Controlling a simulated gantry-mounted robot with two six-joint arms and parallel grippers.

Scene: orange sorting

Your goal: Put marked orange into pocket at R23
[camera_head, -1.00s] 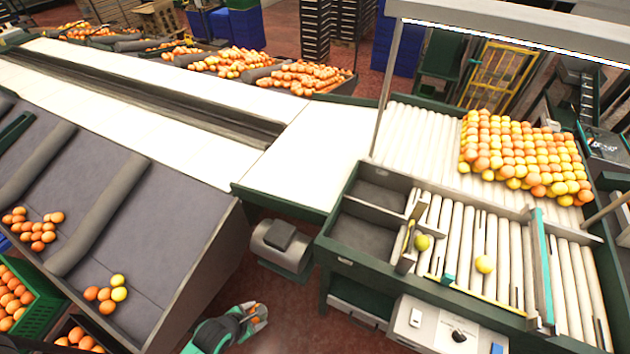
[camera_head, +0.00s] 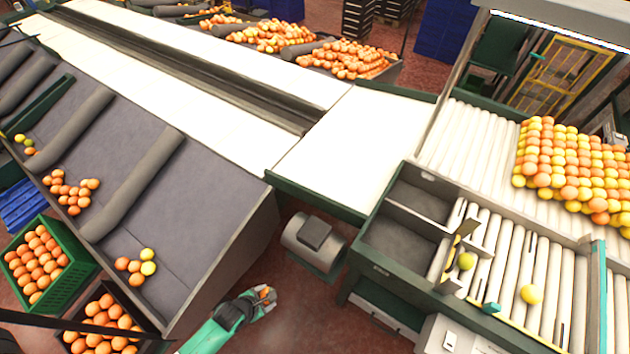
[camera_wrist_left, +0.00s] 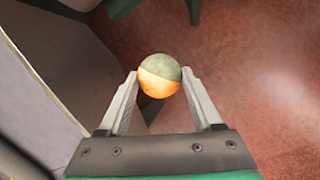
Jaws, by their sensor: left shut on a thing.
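My left gripper (camera_head: 265,297) is shut on the marked orange (camera_head: 264,293), above the red floor between the sloped grey bins and the roller table. In the left wrist view the orange (camera_wrist_left: 160,82) sits between the two fingertips of the gripper (camera_wrist_left: 160,88). Its lower part is bright orange and its upper part is a dull grey-green. No label reading R23 is legible, so I cannot tell which pocket it is. My right gripper is not in view.
A grey motor box (camera_head: 314,240) stands on the floor just beyond the gripper. Sloped bins (camera_head: 190,215) with several oranges lie at left, with a green crate (camera_head: 77,268) below. A roller table (camera_head: 505,255) with two grey trays is at right.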

